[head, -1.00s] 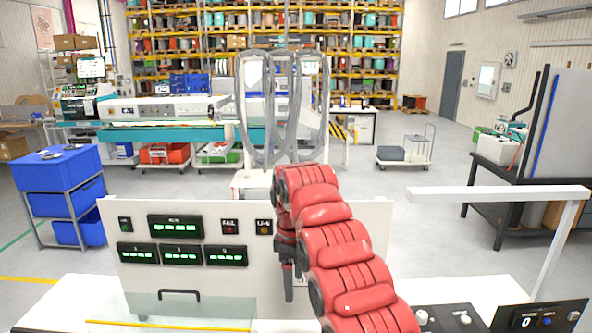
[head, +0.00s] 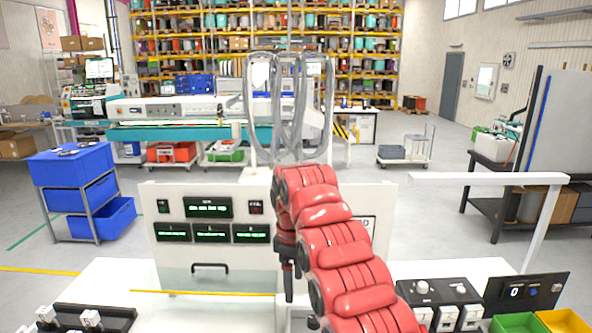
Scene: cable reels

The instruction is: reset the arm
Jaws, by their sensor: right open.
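My right arm (head: 345,250) is red and reaches up from the bottom of the head view, bending down at its far end. My right gripper (head: 288,292) is dark, points downward and is open, with nothing seen in it. It hangs in front of the white machine panel (head: 170,275) with its green-lit displays. My own arm hides the panel's right part. My left gripper is not in view.
Grey cable loops (head: 290,105) stand behind the panel. A white worktop (head: 110,275) lies in front. At lower right are a switch box (head: 440,292), a green bin (head: 515,322) and a yellow bin (head: 563,321). A blue drawer cart (head: 72,168) stands left.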

